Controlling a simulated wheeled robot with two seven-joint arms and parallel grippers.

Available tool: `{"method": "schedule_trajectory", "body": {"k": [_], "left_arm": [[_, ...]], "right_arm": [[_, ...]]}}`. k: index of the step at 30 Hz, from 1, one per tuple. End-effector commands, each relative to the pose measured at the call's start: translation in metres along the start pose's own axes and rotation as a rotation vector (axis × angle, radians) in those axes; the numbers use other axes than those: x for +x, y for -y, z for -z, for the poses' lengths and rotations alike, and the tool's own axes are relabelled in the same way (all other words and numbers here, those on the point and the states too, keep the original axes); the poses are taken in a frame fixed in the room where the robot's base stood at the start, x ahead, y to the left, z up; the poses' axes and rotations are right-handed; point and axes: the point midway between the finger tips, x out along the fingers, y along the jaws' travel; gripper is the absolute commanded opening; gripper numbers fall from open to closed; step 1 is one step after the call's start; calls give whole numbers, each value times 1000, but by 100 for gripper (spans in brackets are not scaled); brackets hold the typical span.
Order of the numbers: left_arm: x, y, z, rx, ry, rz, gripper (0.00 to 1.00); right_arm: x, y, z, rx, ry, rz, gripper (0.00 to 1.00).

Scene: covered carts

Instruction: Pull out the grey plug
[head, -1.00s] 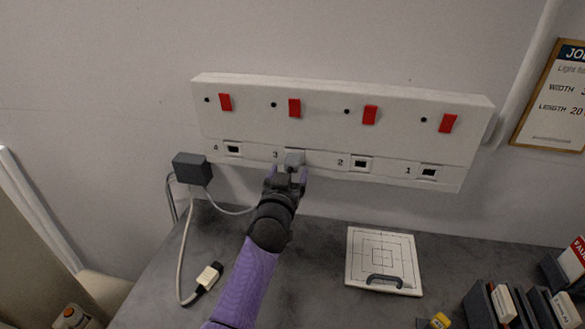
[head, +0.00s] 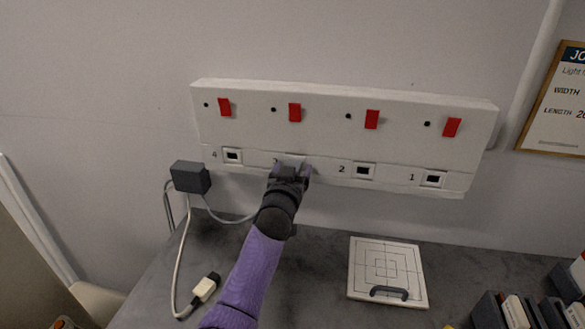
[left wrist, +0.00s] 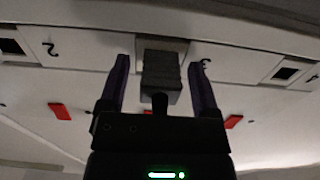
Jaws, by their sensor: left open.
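The grey plug (left wrist: 160,72) sits in socket 3 of the long white wall strip (head: 345,105). In the head view my left gripper (head: 289,172) covers nearly all of the plug. In the left wrist view my left gripper (left wrist: 159,66) is open, with one purple finger on each side of the plug and a visible gap at each side. A grey cable (head: 228,218) runs from a dark box toward the plug and passes behind my arm. My right gripper is not in view.
Sockets 4 (head: 232,155), 2 (head: 363,170) and 1 (head: 433,179) are empty, below red switches. The dark box (head: 190,177) is at the strip's left end. A loose connector (head: 205,287) and a white patterned board (head: 387,271) lie on the dark tabletop.

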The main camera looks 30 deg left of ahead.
Motion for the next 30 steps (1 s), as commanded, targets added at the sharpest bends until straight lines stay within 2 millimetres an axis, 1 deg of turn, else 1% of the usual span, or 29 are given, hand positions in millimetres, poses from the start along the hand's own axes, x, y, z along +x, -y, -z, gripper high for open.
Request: {"method": "schedule_trajectory", "body": {"k": [18,20,21,23,24,26,27,29,30], "left_arm": [[0,0,0,-1,0,0,81],[0,0,0,-1,0,0,68],[0,0,0,-1,0,0,60],[0,0,0,-1,0,0,47],[0,0,0,-1,0,0,39],[0,0,0,0,0,0,26],[0,0,0,0,0,0,17],[0,0,0,0,0,0,5],[0,0,0,0,0,0,0]], "right_arm": [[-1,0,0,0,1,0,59],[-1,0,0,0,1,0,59],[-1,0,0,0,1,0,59],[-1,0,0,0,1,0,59],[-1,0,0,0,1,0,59],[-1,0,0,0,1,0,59],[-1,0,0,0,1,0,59],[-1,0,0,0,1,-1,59],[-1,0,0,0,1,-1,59]]}}
